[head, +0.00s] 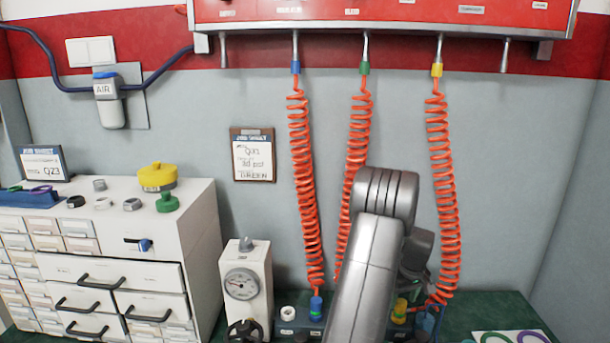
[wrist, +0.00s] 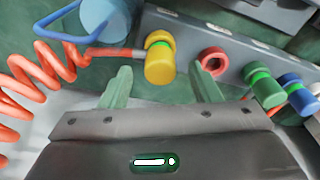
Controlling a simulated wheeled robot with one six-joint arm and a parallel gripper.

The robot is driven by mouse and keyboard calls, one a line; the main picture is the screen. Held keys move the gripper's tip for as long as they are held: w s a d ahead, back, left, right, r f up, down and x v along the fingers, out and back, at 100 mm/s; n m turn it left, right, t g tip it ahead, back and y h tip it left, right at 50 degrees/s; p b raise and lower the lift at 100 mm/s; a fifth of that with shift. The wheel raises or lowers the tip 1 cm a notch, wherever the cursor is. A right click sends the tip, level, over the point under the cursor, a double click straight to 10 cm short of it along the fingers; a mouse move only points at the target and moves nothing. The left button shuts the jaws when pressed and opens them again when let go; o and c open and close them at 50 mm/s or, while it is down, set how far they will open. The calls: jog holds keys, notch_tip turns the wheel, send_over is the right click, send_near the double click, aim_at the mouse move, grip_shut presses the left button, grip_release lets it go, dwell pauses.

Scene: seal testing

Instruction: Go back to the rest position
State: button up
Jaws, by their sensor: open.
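My gripper (wrist: 160,92) shows in the wrist view with its two greenish fingers apart and nothing between them. Just beyond the fingertips is a yellow plug (wrist: 160,64) with a green band, joined to an orange coiled hose (wrist: 40,80). The plug appears apart from the fingers and sits at the grey block (wrist: 230,62). In the head view my arm rises in front of the bench and hides my gripper. The yellow plug (head: 400,308) shows low beside the arm, at the foot of the right coiled hose (head: 443,190).
Three orange hoses hang from the red panel (head: 380,14) around my arm. A gauge unit (head: 243,285) and white drawer cabinet (head: 110,250) stand left. In the wrist view, a red ring (wrist: 212,61), green plug (wrist: 265,87) and blue plug (wrist: 298,94) line the block.

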jog(key=shift+w+f, duration=0.1)
jog(key=shift+f, duration=0.6)
jog(key=shift+r, duration=0.25)
notch_tip(320, 180, up, 13)
jog(key=s, duration=0.2)
jog(key=f, duration=0.4)
jog(key=w+f, duration=0.1)
jog(key=f, duration=0.7)
jog(key=shift+w+f, duration=0.3)
jog(key=shift+w, duration=0.1)
jog(key=shift+w+p, duration=0.15)
jog(key=shift+p, duration=0.25)
notch_tip(320, 180, up, 7)
jog(key=p, duration=0.4)
